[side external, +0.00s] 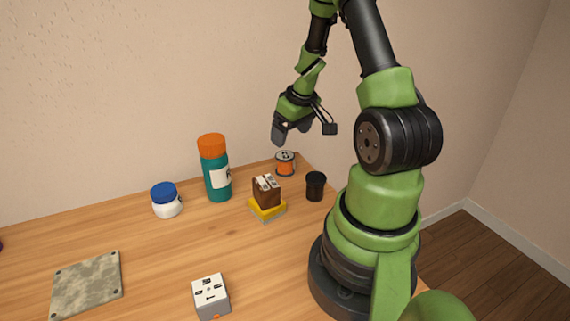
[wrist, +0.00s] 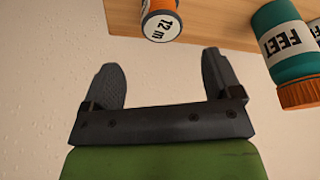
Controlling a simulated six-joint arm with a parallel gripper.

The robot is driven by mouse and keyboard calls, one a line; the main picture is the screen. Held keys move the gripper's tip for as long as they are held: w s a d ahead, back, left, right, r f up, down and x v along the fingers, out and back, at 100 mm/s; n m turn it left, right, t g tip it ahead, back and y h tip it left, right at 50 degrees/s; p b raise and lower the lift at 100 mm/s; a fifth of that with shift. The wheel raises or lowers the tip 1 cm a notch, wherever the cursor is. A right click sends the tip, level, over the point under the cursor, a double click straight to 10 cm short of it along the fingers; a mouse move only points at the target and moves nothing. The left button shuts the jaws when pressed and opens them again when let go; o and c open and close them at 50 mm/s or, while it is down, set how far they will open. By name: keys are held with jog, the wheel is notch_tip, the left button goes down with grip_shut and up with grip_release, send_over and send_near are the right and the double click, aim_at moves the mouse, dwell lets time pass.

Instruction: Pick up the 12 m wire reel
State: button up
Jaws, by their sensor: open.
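The 12 m wire reel (side external: 286,164) is a small orange reel with pale ends. It stands near the table's back right corner in the side view. In the wrist view the reel (wrist: 161,22) shows at the top edge with a "12 m" label on its end, partly cut off by the frame. My gripper (side external: 291,135) hangs above the table, just above the reel and apart from it. In the wrist view my gripper (wrist: 161,75) is open, with nothing between its two dark fingers.
A teal bottle with an orange cap (side external: 215,168) stands left of the reel. A brown item on a yellow-and-grey block (side external: 267,195) and a dark jar (side external: 315,186) stand in front.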

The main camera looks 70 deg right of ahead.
aim_at(285, 155)
jog(key=shift+s+f, duration=0.2)
jog(key=shift+f, duration=0.3)
jog(key=shift+x, duration=1.05)
jog(key=shift+a+x, duration=0.2)
jog(key=shift+x, duration=3.5)
jog(key=c, duration=1.1)
jog(key=shift+o, duration=0.2)
jog(key=shift+r, duration=0.25)
